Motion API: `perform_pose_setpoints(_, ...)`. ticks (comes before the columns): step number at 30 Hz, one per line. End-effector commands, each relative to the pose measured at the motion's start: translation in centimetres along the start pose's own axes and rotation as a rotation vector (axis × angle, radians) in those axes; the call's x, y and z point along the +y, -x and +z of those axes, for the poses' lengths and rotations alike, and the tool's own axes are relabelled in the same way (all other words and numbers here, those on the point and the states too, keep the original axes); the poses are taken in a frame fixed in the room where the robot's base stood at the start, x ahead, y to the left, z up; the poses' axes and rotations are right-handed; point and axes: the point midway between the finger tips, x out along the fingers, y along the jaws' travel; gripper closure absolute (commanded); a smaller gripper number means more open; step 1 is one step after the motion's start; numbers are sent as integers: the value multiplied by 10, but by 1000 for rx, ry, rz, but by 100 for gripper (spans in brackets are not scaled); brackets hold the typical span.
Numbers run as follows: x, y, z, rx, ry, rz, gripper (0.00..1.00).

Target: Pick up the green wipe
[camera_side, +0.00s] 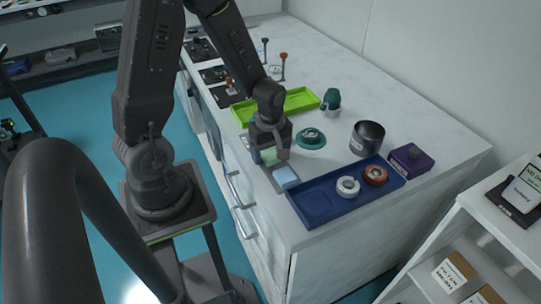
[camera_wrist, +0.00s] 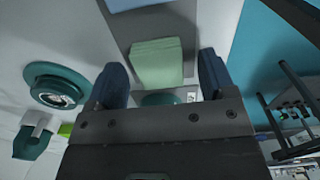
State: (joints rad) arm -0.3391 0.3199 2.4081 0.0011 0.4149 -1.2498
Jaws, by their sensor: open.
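The green wipe (camera_wrist: 158,62) is a pale green, flat stack of folded sheets in the wrist view, lying between my gripper's two blue fingers. My gripper (camera_wrist: 162,76) is open, with a finger on each side of the wipe and a visible gap to each. In the side view my gripper (camera_side: 270,157) is low over the front edge of the white table, and only a bit of pale green shows between its fingers. Whether the fingers reach down to the wipe's level is hard to tell.
A light blue wipe (camera_side: 285,177) lies just in front of the gripper. A blue tray (camera_side: 318,206) with two rings is to the right. A lime green tray (camera_side: 300,99) is behind. A teal round piece (camera_side: 311,138) and a dark cup (camera_side: 367,137) stand nearby.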

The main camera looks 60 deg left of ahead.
Motion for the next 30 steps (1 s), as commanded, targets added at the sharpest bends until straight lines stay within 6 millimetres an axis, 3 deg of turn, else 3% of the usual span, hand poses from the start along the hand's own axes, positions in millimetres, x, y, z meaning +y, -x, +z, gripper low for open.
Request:
perform_pose_setpoints(7,0,-2,0,1,0,2,23)
perform_pose_setpoints(24,0,-2,0,1,0,1,76)
perform_pose_setpoints(30,0,-1,0,1,0,1,76)
